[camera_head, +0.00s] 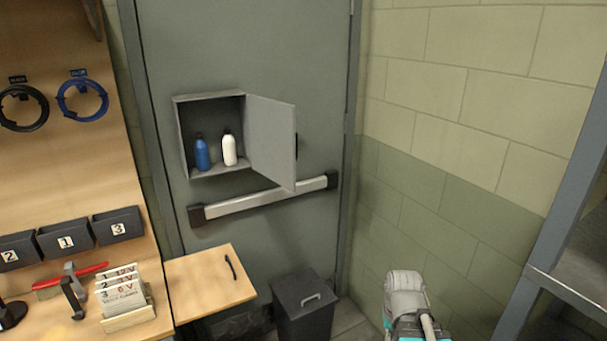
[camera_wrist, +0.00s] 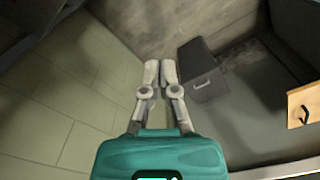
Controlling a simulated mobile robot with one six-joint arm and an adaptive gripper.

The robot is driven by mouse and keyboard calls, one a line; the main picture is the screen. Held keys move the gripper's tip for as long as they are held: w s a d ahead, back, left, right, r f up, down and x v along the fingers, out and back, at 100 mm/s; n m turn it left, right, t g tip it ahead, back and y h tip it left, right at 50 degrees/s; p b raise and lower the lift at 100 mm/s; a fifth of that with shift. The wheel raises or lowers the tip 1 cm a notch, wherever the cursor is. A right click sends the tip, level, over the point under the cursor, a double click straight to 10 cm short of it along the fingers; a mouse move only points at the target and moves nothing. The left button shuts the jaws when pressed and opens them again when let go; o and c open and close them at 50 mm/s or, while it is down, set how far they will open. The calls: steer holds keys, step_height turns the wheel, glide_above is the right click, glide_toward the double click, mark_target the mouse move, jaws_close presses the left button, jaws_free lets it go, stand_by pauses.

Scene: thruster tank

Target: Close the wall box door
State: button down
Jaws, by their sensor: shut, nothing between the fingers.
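The wall box (camera_head: 178,135) is a grey open-fronted box on the grey door panel in the head view. Its door (camera_head: 270,142) is hinged on the right side and stands open, swung out to the right, with a dark handle (camera_head: 296,146) at its right edge. A blue bottle (camera_head: 202,154) and a white bottle (camera_head: 229,149) stand inside the box. My gripper (camera_wrist: 161,64) is shut and empty in the wrist view, pointing down towards the floor. In the head view my arm is low on the right, well below and right of the box door.
A dark bin (camera_head: 304,310) stands on the floor below the box; it also shows in the wrist view (camera_wrist: 203,75). A wooden cabinet door (camera_head: 210,283) juts out at left. A push bar (camera_head: 260,200) crosses the panel. A metal shelf (camera_head: 560,270) stands at right.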

steer(key=shift+w, duration=0.1)
stand_by(0.3)
steer(key=w+a+r+m+t+y+p, duration=0.1)
steer(key=w+a+r+t+y+p, duration=0.15)
steer(key=w+a+r+y, duration=0.4)
steer(key=w+a+r+t+y+p, duration=0.1)
steer(key=w+a+r+t, duration=0.25)
steer(key=w+a, duration=0.6)
steer(key=w+a+r+m+t+p, duration=0.2)
steer(key=w+r+m+t, duration=0.7)
steer(key=w+r, duration=0.6)
steer(key=shift+w+a+m+t+y+p, duration=0.45)
steer(key=shift+w+a+m, duration=0.4)
steer(key=shift+w+m, duration=0.5)
steer(key=shift+w, duration=0.15)
